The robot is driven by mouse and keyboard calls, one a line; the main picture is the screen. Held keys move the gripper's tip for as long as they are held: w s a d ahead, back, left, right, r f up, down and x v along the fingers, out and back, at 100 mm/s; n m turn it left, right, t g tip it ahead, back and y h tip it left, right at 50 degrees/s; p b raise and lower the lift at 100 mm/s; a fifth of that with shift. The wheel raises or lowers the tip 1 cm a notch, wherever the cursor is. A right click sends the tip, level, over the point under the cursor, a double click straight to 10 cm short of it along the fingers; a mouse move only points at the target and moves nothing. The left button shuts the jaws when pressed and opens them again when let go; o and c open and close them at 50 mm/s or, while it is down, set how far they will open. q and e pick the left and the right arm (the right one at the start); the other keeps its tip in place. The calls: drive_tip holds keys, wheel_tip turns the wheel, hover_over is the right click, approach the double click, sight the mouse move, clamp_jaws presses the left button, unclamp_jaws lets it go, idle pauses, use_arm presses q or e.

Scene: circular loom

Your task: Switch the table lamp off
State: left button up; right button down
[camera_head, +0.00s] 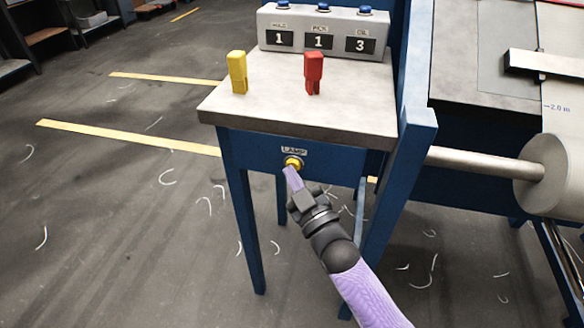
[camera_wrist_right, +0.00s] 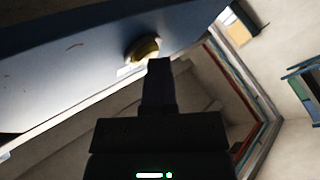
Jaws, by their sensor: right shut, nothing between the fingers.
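A yellow round button (camera_head: 292,162) sits under a small "LAMP" label (camera_head: 293,151) on the blue front panel of the table (camera_head: 300,105). My right gripper (camera_head: 290,171) is shut and empty, with its fingertips at the lower edge of the button. In the right wrist view the button (camera_wrist_right: 145,49) shows just beyond the fingertips (camera_wrist_right: 158,62). I cannot tell whether they touch it. No lamp itself can be made out. My left gripper is not in view.
A yellow peg (camera_head: 238,72) and a red peg (camera_head: 313,73) stand on the tabletop. A grey counter box (camera_head: 322,40) with blue buttons is behind them. A blue post (camera_head: 395,200) and a metal roller (camera_head: 485,163) lie to the right. Floor is open at left.

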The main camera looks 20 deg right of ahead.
drive_tip(key=shift+s+r, duration=0.1)
drive_tip(key=shift+s, duration=0.15)
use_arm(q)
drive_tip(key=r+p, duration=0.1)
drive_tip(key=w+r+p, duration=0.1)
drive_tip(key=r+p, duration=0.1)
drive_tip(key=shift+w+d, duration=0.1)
use_arm(e)
drive_tip(key=s+a, duration=0.1)
drive_tip(key=s, duration=0.1)
drive_tip(key=s+a, duration=0.2)
drive_tip(key=shift+s+a, duration=0.2)
drive_tip(key=shift+s, duration=0.2)
drive_tip(key=shift+d, duration=0.1)
